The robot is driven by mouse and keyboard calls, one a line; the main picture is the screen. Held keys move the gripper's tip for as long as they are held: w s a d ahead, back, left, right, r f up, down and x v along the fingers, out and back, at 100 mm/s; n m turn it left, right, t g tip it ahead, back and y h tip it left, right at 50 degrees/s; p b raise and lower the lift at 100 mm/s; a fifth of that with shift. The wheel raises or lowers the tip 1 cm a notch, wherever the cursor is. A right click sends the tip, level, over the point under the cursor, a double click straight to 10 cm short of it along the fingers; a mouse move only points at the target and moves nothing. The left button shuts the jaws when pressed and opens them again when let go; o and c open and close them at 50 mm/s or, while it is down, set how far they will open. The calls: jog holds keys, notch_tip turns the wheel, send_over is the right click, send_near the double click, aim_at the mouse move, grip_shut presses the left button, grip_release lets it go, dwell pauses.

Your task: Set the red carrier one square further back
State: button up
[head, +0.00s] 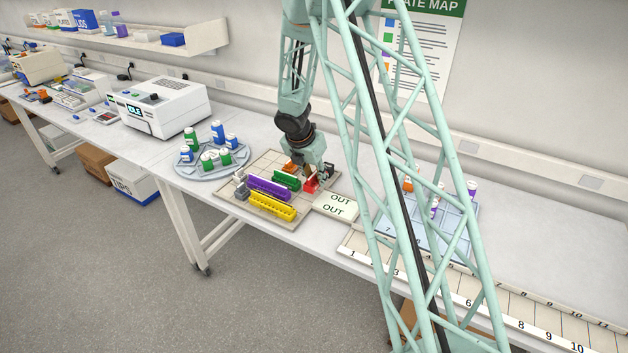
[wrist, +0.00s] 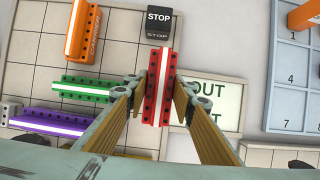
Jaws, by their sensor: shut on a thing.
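The red carrier (wrist: 161,88) is a long bar with a white stripe and dark holes. My gripper (wrist: 160,92) is shut on it, one finger on each long side. In the head view the red carrier (head: 312,184) shows only in part below my gripper (head: 308,176). It stands at the right edge of the gridded board (wrist: 40,50), beside the OUT plate. I cannot tell whether it touches the board.
A black STOP block (wrist: 158,22) stands just beyond the carrier's far end. Green (wrist: 82,89), purple (wrist: 46,122) and orange (wrist: 85,30) carriers lie to its left; a yellow carrier (head: 272,207) lies nearer the front. The OUT plate (wrist: 228,105) is at right.

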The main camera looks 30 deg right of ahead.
aim_at(314, 182)
jog(key=shift+w+d+f, duration=0.1)
jog(key=shift+w+d, duration=0.05)
jog(key=shift+w, duration=0.4)
jog(key=shift+w+d+f, duration=0.1)
jog(key=shift+w, duration=0.45)
jog(key=shift+f, duration=1.7)
jog(key=shift+f+b, duration=0.15)
jog(key=shift+b, duration=0.2)
jog(key=o, duration=0.9)
